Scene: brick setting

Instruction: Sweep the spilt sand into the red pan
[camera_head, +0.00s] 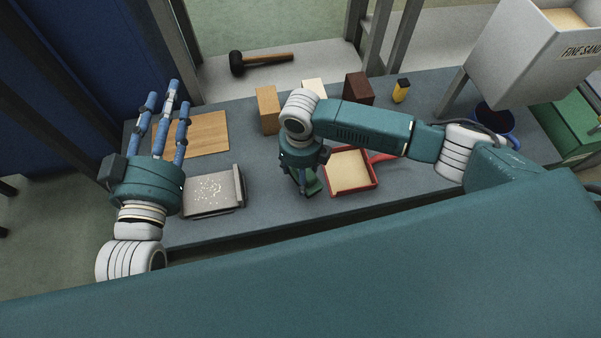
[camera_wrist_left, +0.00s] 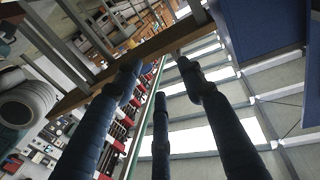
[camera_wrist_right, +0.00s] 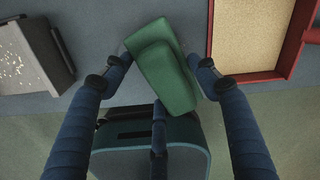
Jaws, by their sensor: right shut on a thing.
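The red pan (camera_head: 376,182) lies on the bench with a beige, grainy layer inside; its handle points right. It also shows in the right wrist view (camera_wrist_right: 286,62). Pale sand specks (camera_head: 211,188) lie on a grey metal tray (camera_head: 238,186) left of the pan; they also show in the right wrist view (camera_wrist_right: 16,66). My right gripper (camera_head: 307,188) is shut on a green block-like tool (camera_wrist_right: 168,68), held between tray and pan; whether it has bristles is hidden. My left gripper (camera_head: 166,105) is empty, fingers up and spread, above the bench's left end.
A wooden board (camera_head: 205,134) lies behind the tray. Several blocks, including a tan one (camera_head: 267,109) and a dark brown one (camera_head: 358,88), stand along the back beside a yellow-black item (camera_head: 401,91). A blue bucket (camera_head: 511,127) and a sand hopper (camera_head: 520,55) are right. A mallet (camera_head: 262,61) lies beyond.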

